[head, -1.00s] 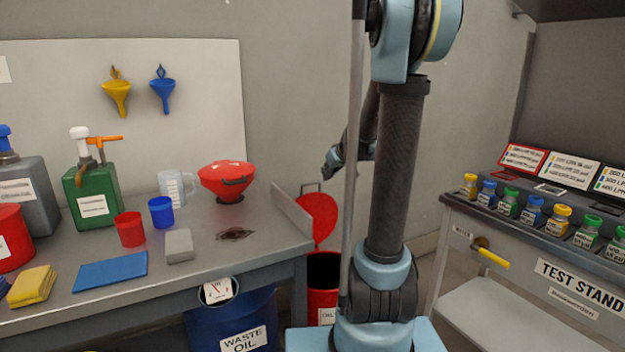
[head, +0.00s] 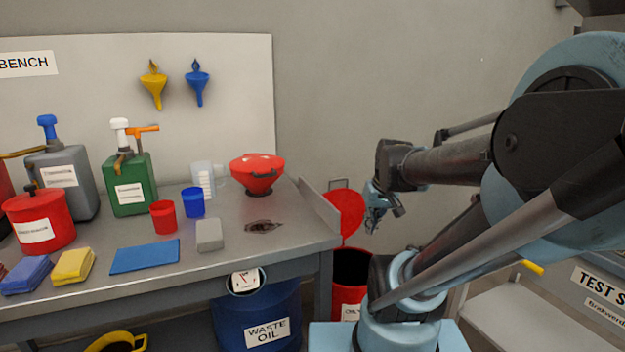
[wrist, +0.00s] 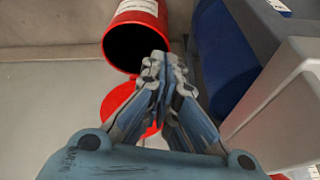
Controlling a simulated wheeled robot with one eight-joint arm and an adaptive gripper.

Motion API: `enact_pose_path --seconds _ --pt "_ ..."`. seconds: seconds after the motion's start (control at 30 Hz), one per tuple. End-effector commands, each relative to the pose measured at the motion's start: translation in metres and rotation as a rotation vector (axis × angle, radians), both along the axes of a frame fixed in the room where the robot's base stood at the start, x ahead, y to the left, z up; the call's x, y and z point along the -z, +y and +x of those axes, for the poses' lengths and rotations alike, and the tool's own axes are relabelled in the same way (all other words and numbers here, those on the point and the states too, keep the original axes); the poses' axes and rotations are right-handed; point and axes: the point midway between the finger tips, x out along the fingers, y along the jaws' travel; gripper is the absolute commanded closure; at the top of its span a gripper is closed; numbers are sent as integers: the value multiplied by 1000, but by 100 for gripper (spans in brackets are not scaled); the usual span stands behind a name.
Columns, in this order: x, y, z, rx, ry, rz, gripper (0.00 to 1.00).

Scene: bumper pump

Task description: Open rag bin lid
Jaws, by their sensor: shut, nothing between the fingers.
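The red rag bin (head: 349,288) stands on the floor past the right end of the bench, partly hidden by my arm. Its red round lid (head: 345,208) is tilted up behind the opening, and the dark inside shows. In the wrist view the bin (wrist: 137,14) has its dark mouth open, and the lid (wrist: 118,100) shows beside it, partly behind my fingers. My gripper (head: 378,222) is just right of the lid in the head view; contact cannot be told. It is shut and empty, also in the wrist view (wrist: 160,62).
The metal bench (head: 290,231) with an end panel (head: 320,212) stands left of the bin. A blue waste oil drum (head: 262,318) is under it. The test stand (head: 595,285) is at the right. Cups, cans and a red funnel (head: 257,172) are on the bench.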

Motion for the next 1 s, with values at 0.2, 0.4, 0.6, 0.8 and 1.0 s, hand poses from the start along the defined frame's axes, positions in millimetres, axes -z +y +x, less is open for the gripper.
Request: enact_pose_path --seconds 0.2,0.4,0.6,0.8,1.0 --pt "28 -11 -60 71 86 -42 100" --pt "44 -19 -90 118 131 -69 100" --pt "41 -20 -92 148 143 -71 69" --pt "1 -17 -56 251 144 -32 69" --pt "-44 -12 -4 391 147 22 69"
